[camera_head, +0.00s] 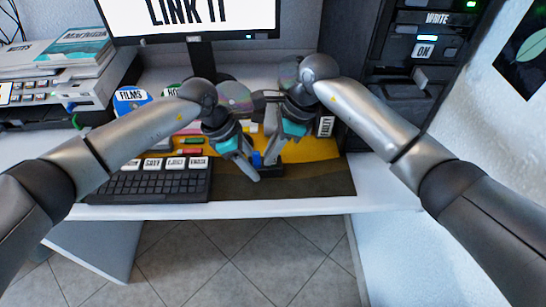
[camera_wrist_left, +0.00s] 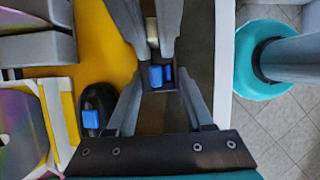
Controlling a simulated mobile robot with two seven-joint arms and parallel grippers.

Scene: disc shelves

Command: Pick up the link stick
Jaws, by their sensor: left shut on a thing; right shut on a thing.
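The link stick, a small dark piece with blue parts (camera_head: 257,158), is between my two grippers above the front of the desk mat. In the left wrist view its blue end (camera_wrist_left: 158,76) shows between the fingertips. My left gripper (camera_head: 252,170) is shut on it from the left; its fingers (camera_wrist_left: 160,88) reach up from the bottom of the wrist view. My right gripper (camera_head: 271,160) meets it from the right and is also shut on it. The fingers cover much of the stick, so its full shape is hidden.
A black keyboard (camera_head: 150,187) lies left of the grippers. A monitor (camera_head: 190,20) stands behind, with discs and a "FAULTY" holder (camera_head: 326,127) near it. A black rounded object with a blue top (camera_wrist_left: 98,108) lies beside my left fingers. The desk's front edge (camera_head: 300,207) is close.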

